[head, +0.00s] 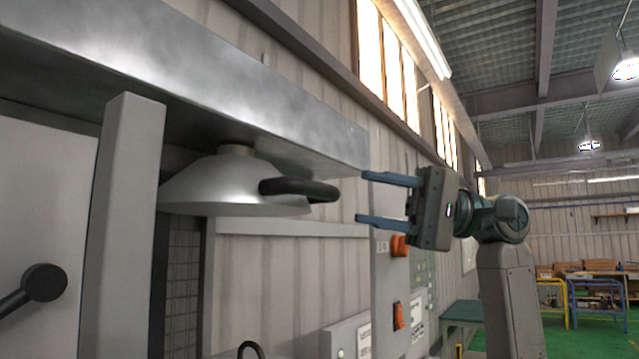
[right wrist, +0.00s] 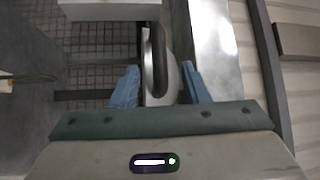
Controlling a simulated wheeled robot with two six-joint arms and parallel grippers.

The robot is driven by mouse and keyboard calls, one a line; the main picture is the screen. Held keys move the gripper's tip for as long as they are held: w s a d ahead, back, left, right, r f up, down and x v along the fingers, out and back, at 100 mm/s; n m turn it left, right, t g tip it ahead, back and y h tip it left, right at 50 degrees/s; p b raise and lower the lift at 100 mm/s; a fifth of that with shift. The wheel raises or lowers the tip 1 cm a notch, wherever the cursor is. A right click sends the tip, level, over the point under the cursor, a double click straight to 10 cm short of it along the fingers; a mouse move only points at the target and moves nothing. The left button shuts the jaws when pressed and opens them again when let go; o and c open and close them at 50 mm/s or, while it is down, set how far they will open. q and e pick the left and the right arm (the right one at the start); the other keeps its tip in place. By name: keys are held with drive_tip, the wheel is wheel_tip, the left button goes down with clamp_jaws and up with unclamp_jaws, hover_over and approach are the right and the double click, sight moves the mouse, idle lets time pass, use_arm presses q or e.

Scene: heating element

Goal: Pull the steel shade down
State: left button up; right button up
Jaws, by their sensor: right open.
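The steel shade (head: 215,185) is a shiny cone under a thick steel beam, with a dark rounded handle (head: 300,189) sticking out on its right side. My right gripper (head: 362,198) is open, its two blue fingers pointing left at the handle with a small gap between. In the right wrist view the handle (right wrist: 159,62) stands between and just ahead of the open fingertips (right wrist: 158,80), with the shade's pale edge (right wrist: 172,75) beside it. The left gripper is not in view.
The steel beam (head: 250,110) runs just above the shade. A grey post (head: 122,220) and a dark knob (head: 44,283) stand at the left. A control cabinet (head: 400,290) is on the wall behind.

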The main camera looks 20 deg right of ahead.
sight(328, 192)
drive_tip(key=a+p, duration=0.2)
drive_tip(key=a, duration=0.1)
drive_tip(key=w+a+r, duration=0.1)
drive_tip(key=a, duration=0.1)
drive_tip(key=shift+a+r+p, duration=0.1)
drive_tip(key=shift+a+p, duration=0.05)
drive_tip(key=shift+p, duration=0.25)
drive_tip(key=a+p, duration=0.1)
drive_tip(key=a, duration=0.2)
drive_tip(key=shift+w+a+p, duration=0.15)
drive_tip(key=shift+w+p, duration=0.05)
drive_tip(key=shift+p, duration=0.15)
drive_tip(key=shift+c, duration=0.5)
clamp_jaws()
